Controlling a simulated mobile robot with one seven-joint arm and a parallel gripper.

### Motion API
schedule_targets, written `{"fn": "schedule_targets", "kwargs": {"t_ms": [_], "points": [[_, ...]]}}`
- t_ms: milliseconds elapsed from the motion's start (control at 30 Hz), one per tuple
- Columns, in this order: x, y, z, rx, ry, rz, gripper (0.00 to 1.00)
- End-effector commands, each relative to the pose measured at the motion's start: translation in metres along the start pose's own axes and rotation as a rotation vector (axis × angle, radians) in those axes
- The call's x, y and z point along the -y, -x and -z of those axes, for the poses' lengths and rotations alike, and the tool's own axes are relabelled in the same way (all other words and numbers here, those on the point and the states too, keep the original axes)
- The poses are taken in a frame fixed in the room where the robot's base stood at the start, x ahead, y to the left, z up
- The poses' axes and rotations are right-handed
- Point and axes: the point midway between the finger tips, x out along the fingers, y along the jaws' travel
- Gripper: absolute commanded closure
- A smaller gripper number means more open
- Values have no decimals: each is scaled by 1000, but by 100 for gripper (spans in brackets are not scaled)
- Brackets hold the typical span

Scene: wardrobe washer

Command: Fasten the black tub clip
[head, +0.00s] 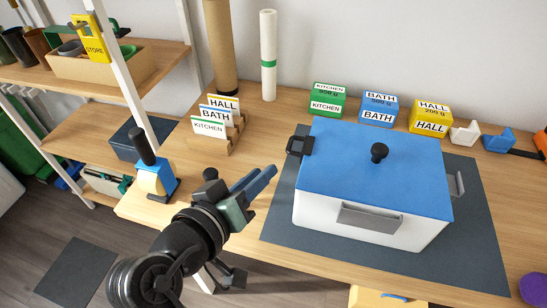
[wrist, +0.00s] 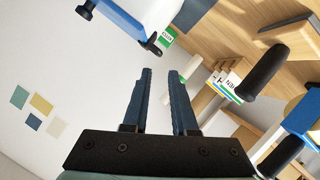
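The white tub (head: 330,215) has a blue lid (head: 360,170) with a black knob (head: 379,152) on top. The black tub clip (head: 299,146) sticks out at the lid's left edge; I cannot tell whether it is latched. In the wrist view the clip (wrist: 153,43) shows at the tub's edge, beyond my fingertips. My gripper (head: 268,174) is left of the tub and a little nearer than the clip, apart from both. Its two blue fingers are parted with nothing between them, as the wrist view shows (wrist: 160,72).
The tub stands on a dark mat (head: 470,225). A card holder (head: 218,130) and a blue-yellow stand with a black handle (head: 150,165) are left. Green (head: 328,100), blue (head: 379,109) and yellow (head: 430,117) blocks line the back. A paper roll (head: 268,55) stands behind.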

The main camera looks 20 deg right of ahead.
Motion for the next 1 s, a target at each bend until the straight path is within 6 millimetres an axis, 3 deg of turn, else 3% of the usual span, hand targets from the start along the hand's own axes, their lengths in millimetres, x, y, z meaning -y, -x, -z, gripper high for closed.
{"fn": "schedule_targets", "kwargs": {"t_ms": [100,267,867,933,1000], "points": [[0,20,1,-1,1,2,74],[0,34,0,0,1,1,74],[0,36,0,-1,-2,2,74],[0,35,11,-25,-24,22,74],[-1,35,34,-84,-71,72,74]]}}
